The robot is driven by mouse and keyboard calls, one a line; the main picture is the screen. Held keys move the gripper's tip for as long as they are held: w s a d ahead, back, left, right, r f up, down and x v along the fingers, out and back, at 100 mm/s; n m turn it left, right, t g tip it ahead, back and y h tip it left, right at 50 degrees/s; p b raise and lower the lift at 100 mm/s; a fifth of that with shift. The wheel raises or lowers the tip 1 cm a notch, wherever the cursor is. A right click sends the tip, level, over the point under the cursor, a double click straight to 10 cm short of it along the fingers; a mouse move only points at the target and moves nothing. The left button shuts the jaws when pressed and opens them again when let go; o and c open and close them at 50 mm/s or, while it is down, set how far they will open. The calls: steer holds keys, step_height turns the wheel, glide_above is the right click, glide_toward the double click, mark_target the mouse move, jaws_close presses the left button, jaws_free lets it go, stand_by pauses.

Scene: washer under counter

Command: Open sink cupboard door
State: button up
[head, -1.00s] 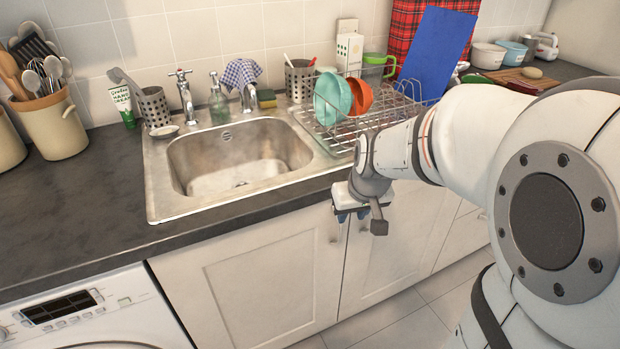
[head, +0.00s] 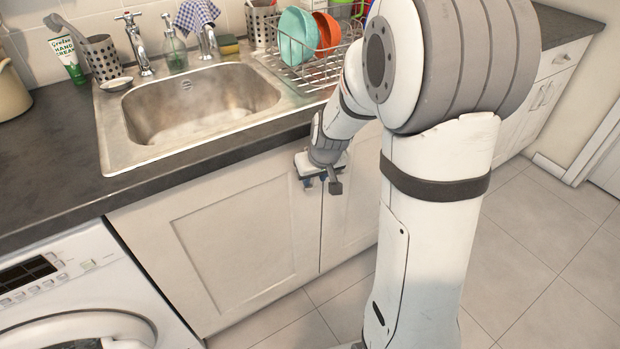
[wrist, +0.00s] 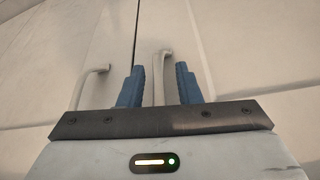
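The sink cupboard door (head: 245,240) is a white panelled door below the sink, and it looks shut. My gripper (head: 320,182) is in front of the top of the seam between this door and the door to its right, just below the worktop edge. In the wrist view my gripper (wrist: 160,88) is open, with two blue fingers apart. One pale bar handle (wrist: 163,75), right of the dark seam, shows between the fingers. Another handle (wrist: 92,85), left of the seam, lies outside the left finger. I cannot tell whether the fingers reach around the handle; its lower part is hidden.
The steel sink (head: 200,108) is set in the dark worktop (head: 60,160) above the door. A white washing machine (head: 85,285) stands left of the cupboard. A dish rack (head: 300,65) with bowls stands right of the sink. The tiled floor (head: 550,250) is clear at right.

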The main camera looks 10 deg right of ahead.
steer(key=shift+c, duration=0.3)
jaws_close()
